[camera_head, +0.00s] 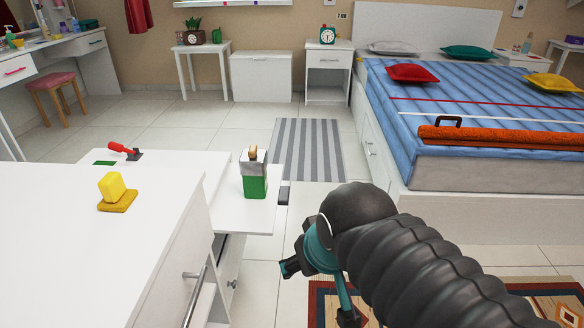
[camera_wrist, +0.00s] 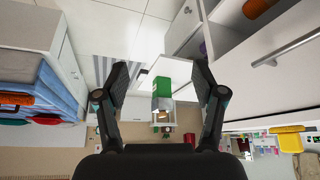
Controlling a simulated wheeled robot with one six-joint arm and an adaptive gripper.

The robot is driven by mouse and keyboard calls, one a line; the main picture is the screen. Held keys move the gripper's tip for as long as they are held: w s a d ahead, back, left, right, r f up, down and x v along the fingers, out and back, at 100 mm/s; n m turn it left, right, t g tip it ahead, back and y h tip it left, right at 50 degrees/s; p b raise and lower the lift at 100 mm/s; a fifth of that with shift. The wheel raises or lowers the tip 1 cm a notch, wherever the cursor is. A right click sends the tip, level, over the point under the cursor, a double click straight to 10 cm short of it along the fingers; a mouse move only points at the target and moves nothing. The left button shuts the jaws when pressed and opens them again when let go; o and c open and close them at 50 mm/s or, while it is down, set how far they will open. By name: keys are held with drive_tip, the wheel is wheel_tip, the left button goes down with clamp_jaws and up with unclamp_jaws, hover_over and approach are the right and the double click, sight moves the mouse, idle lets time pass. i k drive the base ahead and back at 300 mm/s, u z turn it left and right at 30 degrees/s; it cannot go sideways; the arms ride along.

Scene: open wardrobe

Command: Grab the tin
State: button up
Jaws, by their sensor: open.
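The likely tin (camera_head: 255,182) is a boxy green thing with a grey upper part and a brownish top. It stands upright on a white pull-out surface (camera_head: 232,213) beside the white cabinet. In the wrist view, which is turned upside down, the tin (camera_wrist: 162,88) shows between the fingers, some way beyond them. My gripper (camera_head: 290,268) is to the right of and nearer than the tin in the head view, partly hidden by my arm. In the wrist view my gripper (camera_wrist: 160,75) has its two fingers spread wide with nothing held.
A bed (camera_head: 480,165) with an orange roll (camera_head: 500,137) stands right. A grey striped rug (camera_head: 310,150) and clear floor lie behind the tin.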

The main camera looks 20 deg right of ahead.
sight(254, 187)
drive_tip(key=u, duration=1.5)
drive_tip(key=k, duration=1.1)
drive_tip(key=z, duration=1.05)
drive_tip(key=i, duration=1)
